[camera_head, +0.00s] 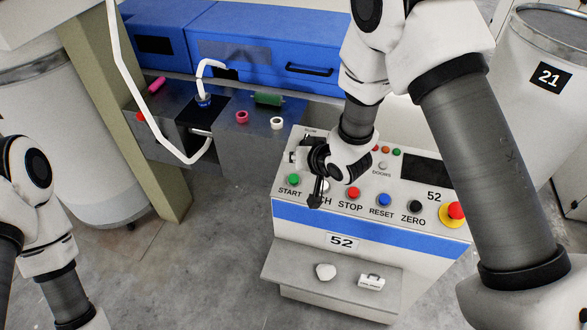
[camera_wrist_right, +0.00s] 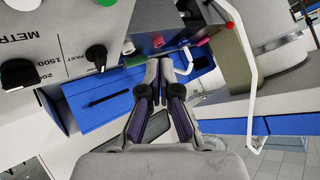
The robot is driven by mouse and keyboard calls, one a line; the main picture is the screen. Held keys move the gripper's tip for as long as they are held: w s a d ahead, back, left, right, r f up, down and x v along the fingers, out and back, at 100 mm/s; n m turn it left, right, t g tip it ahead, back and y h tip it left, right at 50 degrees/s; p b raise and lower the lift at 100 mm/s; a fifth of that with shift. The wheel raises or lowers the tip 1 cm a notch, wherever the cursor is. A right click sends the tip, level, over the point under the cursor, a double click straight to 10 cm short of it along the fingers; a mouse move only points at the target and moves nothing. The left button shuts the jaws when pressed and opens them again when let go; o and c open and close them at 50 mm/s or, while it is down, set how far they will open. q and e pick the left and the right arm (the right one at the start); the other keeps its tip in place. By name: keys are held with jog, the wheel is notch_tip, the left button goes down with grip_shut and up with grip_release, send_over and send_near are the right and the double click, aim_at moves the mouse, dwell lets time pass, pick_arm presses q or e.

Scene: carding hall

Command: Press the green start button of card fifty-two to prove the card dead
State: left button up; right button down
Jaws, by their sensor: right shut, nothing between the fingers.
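The control stand of card fifty-two (camera_head: 350,262) stands in the middle of the head view, with a "52" plate and a blue stripe. Its green start button (camera_head: 293,180) sits at the left end of the button row, above the label START. The green button is cut off at the top edge of the right wrist view (camera_wrist_right: 107,2). My right gripper (camera_head: 315,203) is shut and empty, pointing down over the panel just right of the green button and apart from it in the picture.
A red stop button (camera_head: 353,193), blue reset button (camera_head: 384,200), black zero button (camera_head: 415,207) and red emergency knob (camera_head: 456,210) continue the row. A shelf (camera_head: 290,268) below holds two small white items. A bent white tube (camera_head: 122,70) hangs by the blue machine (camera_head: 250,40).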

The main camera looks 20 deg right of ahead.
aim_at(295, 181)
jog(key=shift+w, duration=0.15)
jog(key=f+b, duration=0.2)
jog(key=w+f+b, duration=0.1)
jog(key=f+b, duration=0.1)
jog(key=f, duration=0.1)
jog(key=d+f+b, duration=0.1)
jog(key=f+b, duration=0.1)
jog(key=shift+w+f, duration=0.25)
jog(key=shift+f, duration=0.15)
jog(key=shift+w+d+f+b, duration=0.1)
jog(key=shift+w+f+b, duration=0.05)
jog(key=shift+f+b, duration=0.25)
jog(key=shift+f, duration=0.1)
dwell(0.8)
jog(key=shift+f, duration=0.3)
jog(key=shift+w+d+f+b, duration=0.15)
jog(key=shift+f+b, duration=0.3)
jog(key=shift+b, duration=0.1)
dwell(0.5)
jog(key=shift+r, duration=0.1)
jog(key=shift+s+r+p, duration=0.2)
jog(key=shift+r+p, duration=0.6)
